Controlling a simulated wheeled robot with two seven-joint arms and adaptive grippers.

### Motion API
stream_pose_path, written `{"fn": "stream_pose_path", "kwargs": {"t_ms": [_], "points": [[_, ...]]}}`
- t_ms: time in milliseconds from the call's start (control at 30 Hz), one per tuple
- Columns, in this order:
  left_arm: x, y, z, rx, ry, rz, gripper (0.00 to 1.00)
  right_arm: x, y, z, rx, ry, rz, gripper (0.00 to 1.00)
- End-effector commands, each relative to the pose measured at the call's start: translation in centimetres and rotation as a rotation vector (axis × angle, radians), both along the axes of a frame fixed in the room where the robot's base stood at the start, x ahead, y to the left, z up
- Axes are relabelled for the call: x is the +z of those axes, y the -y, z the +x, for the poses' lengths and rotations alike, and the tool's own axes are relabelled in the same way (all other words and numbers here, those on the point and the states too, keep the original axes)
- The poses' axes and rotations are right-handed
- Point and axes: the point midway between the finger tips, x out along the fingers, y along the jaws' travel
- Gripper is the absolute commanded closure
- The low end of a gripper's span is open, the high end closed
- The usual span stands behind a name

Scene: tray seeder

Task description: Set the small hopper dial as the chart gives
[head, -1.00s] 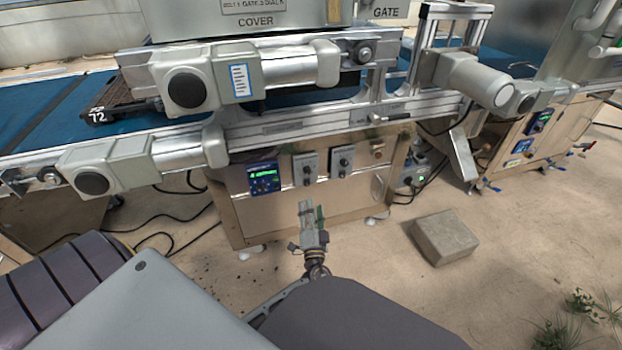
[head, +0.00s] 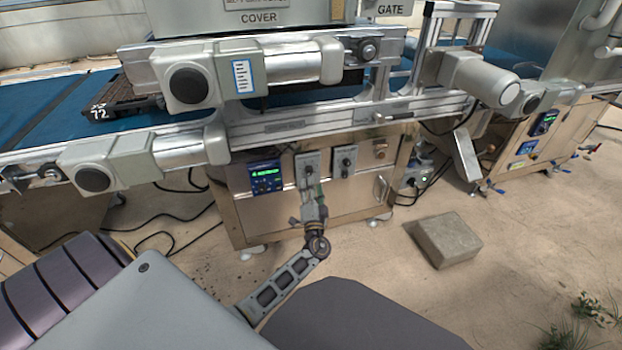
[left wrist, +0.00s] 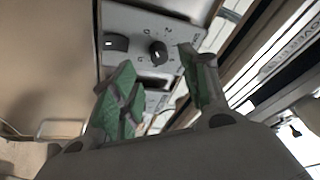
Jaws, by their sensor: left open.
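Two grey control boxes, the left one (head: 307,166) and the right one (head: 343,161), sit side by side on the steel cabinet front, each with dark knobs. I cannot tell which is the small hopper dial. My left gripper (head: 314,192) is open and empty, just in front of the left box's lower part. In the left wrist view the green-padded fingers (left wrist: 160,88) stand apart before a grey plate (left wrist: 136,20) with a round black dial (left wrist: 158,53) and a dark switch (left wrist: 116,43). Another box is partly hidden behind the fingers. My right gripper is out of view.
A blue display unit (head: 265,177) is left of the boxes. A blue-edged label (head: 243,76) on a motor is too small to read. A cover sign (head: 258,17) is cut off above. A concrete block (head: 446,239) lies on open floor at right.

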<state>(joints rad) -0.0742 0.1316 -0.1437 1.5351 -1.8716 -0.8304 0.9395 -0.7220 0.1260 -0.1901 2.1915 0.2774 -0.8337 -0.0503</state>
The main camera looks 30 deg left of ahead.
Motion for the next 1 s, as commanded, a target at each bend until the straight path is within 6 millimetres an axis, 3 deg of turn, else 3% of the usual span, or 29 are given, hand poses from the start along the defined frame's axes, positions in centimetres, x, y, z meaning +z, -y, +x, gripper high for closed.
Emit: {"fn": "stream_pose_path", "kwargs": {"t_ms": [400,867,1000], "points": [[0.9,-2.5,3.5,0.001,0.001,-0.001,0.55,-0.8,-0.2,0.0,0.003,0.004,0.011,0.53],[1.1,-2.9,4.1,-0.001,-0.001,0.0,0.55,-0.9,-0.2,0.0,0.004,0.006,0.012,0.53],[1.1,-2.9,4.1,0.0,0.0,0.0,0.69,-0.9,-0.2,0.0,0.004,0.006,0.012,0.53]]}}
